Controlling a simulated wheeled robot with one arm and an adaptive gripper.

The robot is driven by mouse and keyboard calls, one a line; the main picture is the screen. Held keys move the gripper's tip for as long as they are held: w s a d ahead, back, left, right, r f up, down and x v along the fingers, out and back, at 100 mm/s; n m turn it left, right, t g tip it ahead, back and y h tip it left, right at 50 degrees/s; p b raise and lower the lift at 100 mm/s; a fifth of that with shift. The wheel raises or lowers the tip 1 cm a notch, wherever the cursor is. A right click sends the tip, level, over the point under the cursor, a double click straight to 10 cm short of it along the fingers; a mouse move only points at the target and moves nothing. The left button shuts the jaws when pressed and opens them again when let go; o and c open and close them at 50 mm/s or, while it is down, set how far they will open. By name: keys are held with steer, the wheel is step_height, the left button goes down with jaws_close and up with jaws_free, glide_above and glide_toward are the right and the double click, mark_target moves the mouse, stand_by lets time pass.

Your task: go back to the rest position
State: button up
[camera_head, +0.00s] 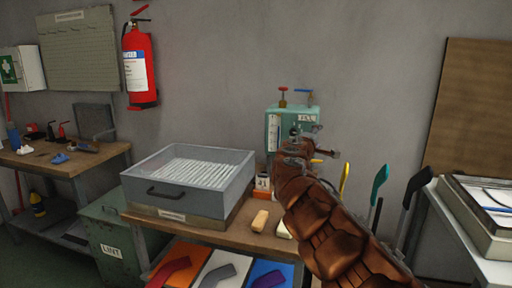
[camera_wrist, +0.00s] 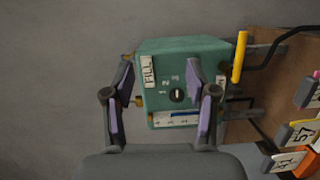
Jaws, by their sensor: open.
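My gripper (camera_wrist: 160,66) is open and empty in the wrist view, its two fingers with purple pads spread apart. Beyond it a teal box (camera_wrist: 185,50) with a FILL label, a numbered dial and a yellow handle is on the wall side. In the head view my arm, in brown segmented cover, reaches from the lower right, and my gripper (camera_head: 303,142) is in front of the same teal box (camera_head: 271,122). The arm hides part of the bench and the box's lower right.
A grey drawer-like box (camera_head: 240,180) with white ribs sits on the wooden bench, beside a cream block (camera_head: 260,221). Yellow, teal and black upright forms (camera_head: 379,184) stand right of my arm. A white-topped table (camera_head: 470,245) is at right. Wall space above is clear.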

steer(key=s+d+r+m+g+h, duration=0.3)
steer(key=s+d+r+m+g, duration=0.15)
steer(key=s+d, duration=0.55)
steer(key=s+d+f+m+g+y, duration=0.1)
steer(key=s+d+f+m+g, duration=0.15)
steer(key=s, duration=0.45)
steer(key=s+d+f+m+g, duration=0.2)
steer(key=s+d, duration=0.1)
steer(key=s, duration=0.5)
steer(key=s+d+f+m+g+y, duration=0.1)
steer(key=s+d+f+m+g, duration=0.15)
steer(key=s, duration=0.45)
steer(key=s+a+f+g+y, duration=0.2)
steer(key=s+a+f+y, duration=0.1)
steer(key=s+a+f, duration=0.65)
steer(key=s+a+f+g+y, duration=0.2)
steer(key=s+a+f+y, duration=0.3)
steer(key=s, duration=0.8)
steer(key=s+a+f+g+y, duration=0.2)
steer(key=s+a+f, duration=0.55)
steer(key=s, duration=0.45)
steer(key=s+p+v, duration=0.2)
steer(key=p+v, duration=0.6)
steer(key=v, duration=0.1)
steer(key=s+p+v, duration=0.2)
steer(key=p+v, duration=0.6)
steer(key=shift+w+a+r+t, duration=0.35)
steer(key=shift+a+r, duration=0.05)
steer(key=shift+r, duration=0.4)
steer(key=shift+c, duration=0.3)
